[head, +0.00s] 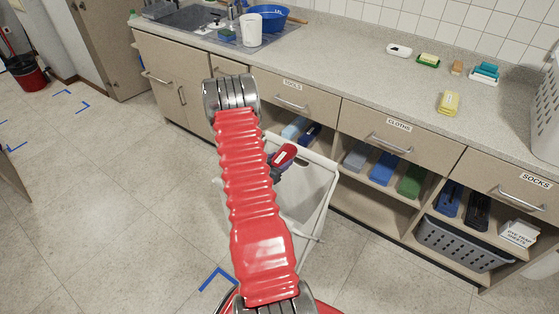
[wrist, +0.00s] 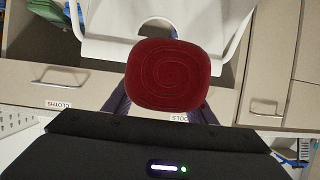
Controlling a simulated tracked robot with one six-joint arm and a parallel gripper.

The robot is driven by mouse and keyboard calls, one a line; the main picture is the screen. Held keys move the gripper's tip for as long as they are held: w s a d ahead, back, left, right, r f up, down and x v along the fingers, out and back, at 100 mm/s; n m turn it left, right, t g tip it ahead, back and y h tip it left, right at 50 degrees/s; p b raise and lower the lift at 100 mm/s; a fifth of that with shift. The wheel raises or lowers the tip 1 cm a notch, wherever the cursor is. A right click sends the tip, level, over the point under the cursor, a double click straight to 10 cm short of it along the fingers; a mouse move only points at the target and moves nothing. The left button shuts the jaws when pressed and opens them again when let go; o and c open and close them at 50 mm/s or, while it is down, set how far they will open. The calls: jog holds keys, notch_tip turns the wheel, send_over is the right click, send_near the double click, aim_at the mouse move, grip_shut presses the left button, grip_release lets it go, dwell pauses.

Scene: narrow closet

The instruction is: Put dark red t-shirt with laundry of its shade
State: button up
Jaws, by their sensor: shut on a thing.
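The dark red t-shirt (head: 284,155) is a compact rolled or folded bundle. In the wrist view it shows as a rounded dark red end (wrist: 168,75) with ring-like folds. My gripper (head: 278,166) is shut on it and holds it above or beside a white laundry hamper (head: 312,195) in front of the cabinets. My arm hides part of the hamper, and its contents cannot be made out. The hamper's white wall with a handle slot also shows in the wrist view (wrist: 108,48), beyond the shirt.
Open shelves hold folded blue (head: 383,168), green (head: 411,180) and black (head: 477,211) cloths. A grey basket (head: 465,245) stands below. The counter (head: 340,65) holds soaps and a blue basin (head: 267,18). The floor at left (head: 120,190) is clear, with blue tape marks.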

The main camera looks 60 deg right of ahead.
jog(key=o, duration=1.2)
jog(key=shift+a, duration=0.15)
jog(key=v, duration=1.3)
jog(key=shift+w+a+r, duration=0.1)
jog(key=shift+a+r, duration=0.05)
jog(key=shift+a, duration=0.15)
